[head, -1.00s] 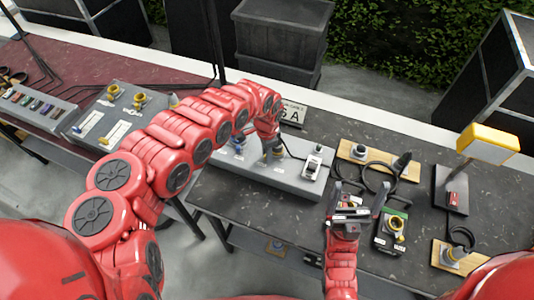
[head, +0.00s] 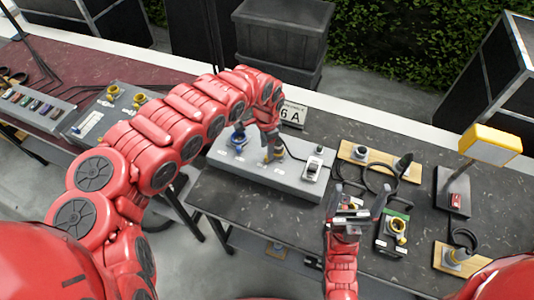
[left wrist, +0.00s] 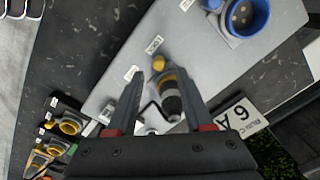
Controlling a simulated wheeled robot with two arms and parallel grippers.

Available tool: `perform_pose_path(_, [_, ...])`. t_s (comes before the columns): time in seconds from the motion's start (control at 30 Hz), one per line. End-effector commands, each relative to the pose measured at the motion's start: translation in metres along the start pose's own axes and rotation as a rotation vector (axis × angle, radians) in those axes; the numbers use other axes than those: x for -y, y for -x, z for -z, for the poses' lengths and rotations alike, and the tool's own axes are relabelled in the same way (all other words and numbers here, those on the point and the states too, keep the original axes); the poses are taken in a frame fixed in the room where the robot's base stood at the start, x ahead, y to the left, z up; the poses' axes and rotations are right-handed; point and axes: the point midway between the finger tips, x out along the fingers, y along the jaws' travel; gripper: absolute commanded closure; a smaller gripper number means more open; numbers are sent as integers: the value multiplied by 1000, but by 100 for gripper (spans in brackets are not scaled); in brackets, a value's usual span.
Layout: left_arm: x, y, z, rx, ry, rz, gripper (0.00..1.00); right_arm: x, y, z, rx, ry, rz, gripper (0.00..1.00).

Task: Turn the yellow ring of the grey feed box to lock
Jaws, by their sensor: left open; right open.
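The grey feed box (head: 240,165) lies on the dark table in the middle of the head view; its grey face fills much of the left wrist view (left wrist: 205,75). A connector with a yellow ring (left wrist: 167,76) stands on it, with a dark plug body (left wrist: 172,105). My left gripper (head: 272,158) is over this connector. In the left wrist view its open fingers (left wrist: 160,90) stand on either side of the connector, with gaps visible; contact cannot be told. My right gripper (head: 358,205) is open and empty over the table, right of the box.
A blue socket (head: 237,140) and a white-and-black device (head: 313,166) sit on the same box. A "6 A" sign (head: 292,114) stands behind. Wooden boards with black cable (head: 380,178), a green-edged unit (head: 392,232) and a yellow-topped stand (head: 488,140) crowd the right.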

Motion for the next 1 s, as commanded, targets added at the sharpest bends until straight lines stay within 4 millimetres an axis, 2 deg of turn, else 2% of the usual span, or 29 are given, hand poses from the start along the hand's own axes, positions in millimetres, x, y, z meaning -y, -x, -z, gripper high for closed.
perform_pose_path(0.13, [5, 37, 0, -6, 1, 12, 49, 1, 14, -2, 0, 0, 0, 5])
perform_pose_path(0.3, [2, 78, 0, -4, -2, 7, 49, 1, 29, -5, 0, 0, 0, 5])
perform_pose_path(0.5, [0, 113, 2, -5, -2, 3, 49, 2, 40, -7, 0, 0, 0, 5])
perform_pose_path(0.7, [0, 130, 0, -2, -1, 0, 49, 2, 44, -8, 0, 0, 0, 5])
perform_pose_path(1.0, [0, 133, 0, 1, -1, -1, 49, 2, 44, -7, 0, 0, 0, 5])
